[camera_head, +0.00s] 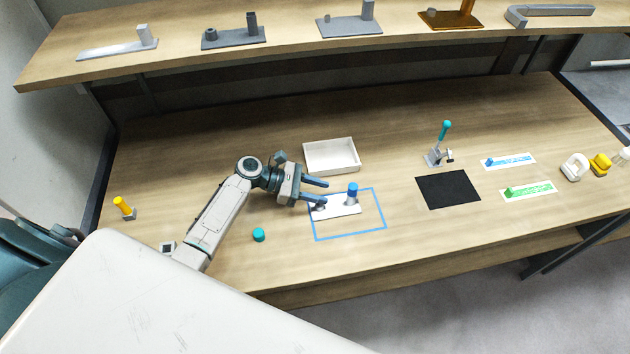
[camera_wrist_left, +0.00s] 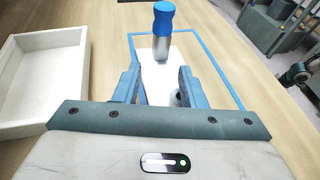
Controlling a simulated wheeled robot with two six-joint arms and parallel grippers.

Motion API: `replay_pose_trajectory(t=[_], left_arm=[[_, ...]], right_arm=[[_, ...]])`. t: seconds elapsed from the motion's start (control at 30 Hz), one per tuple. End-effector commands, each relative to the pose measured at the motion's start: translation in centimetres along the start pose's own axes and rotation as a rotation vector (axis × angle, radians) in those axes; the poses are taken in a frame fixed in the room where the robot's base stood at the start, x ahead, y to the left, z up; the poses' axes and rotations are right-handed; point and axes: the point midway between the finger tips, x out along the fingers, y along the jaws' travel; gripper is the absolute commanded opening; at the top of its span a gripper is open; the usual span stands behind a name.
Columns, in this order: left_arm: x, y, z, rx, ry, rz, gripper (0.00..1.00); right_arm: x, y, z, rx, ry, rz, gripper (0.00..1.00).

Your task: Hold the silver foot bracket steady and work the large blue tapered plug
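The silver foot bracket (camera_head: 345,209) lies flat inside a blue outline on the table. The blue tapered plug (camera_head: 353,187) stands upright on the bracket's upright post. In the left wrist view the plug (camera_wrist_left: 163,14) tops the silver post, beyond my fingertips. My left gripper (camera_head: 325,192) is open over the near-left end of the bracket, with its fingers apart. In the left wrist view the bracket plate (camera_wrist_left: 160,85) shows between the two fingers (camera_wrist_left: 158,82); I cannot tell whether they touch it. The plug is clear of the fingers. My right gripper does not show.
An empty white tray (camera_head: 331,156) stands behind the gripper. A teal cap (camera_head: 259,235) lies left of the outline (camera_head: 349,238). A black mat (camera_head: 448,190) and a teal-knobbed lever stand (camera_head: 440,145) are to the right. A yellow-topped piece (camera_head: 123,206) stands far left.

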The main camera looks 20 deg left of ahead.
Motion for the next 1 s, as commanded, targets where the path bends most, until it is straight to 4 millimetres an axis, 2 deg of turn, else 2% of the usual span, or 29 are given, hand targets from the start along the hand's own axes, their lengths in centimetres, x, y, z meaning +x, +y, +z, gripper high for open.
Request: replay_pose_trajectory(t=[0.1, 0.2, 0.4, 0.47, 0.6, 0.77, 0.9, 0.97, 1.0], left_arm=[[1.1, 0.0, -0.2, 0.000, -0.003, 0.000, 0.37], [2.4, 0.0, -0.2, 0.001, -0.004, 0.000, 0.37], [5.2, 0.0, -0.2, 0.001, -0.004, 0.000, 0.37], [5.7, 0.0, 0.2, -0.001, -0.003, 0.000, 0.37], [7.0, 0.0, 0.1, 0.000, -0.002, 0.000, 0.37], [7.7, 0.0, 0.0, 0.000, 0.000, 0.000, 0.37], [7.6, 0.0, -0.1, -0.001, 0.001, 0.000, 0.18], [7.6, 0.0, -0.1, -0.001, 0.002, 0.000, 0.17], [7.6, 0.0, -0.1, -0.001, 0.001, 0.000, 0.24]], right_arm=[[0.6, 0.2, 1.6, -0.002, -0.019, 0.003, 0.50], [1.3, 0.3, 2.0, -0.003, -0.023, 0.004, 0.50], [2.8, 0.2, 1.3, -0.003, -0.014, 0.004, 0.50], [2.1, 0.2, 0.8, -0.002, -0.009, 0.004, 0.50], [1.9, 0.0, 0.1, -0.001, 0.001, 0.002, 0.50], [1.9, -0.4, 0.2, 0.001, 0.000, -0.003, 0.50], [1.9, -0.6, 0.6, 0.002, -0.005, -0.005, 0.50], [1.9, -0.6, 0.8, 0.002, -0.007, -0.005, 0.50], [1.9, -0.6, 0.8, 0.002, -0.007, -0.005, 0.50]])
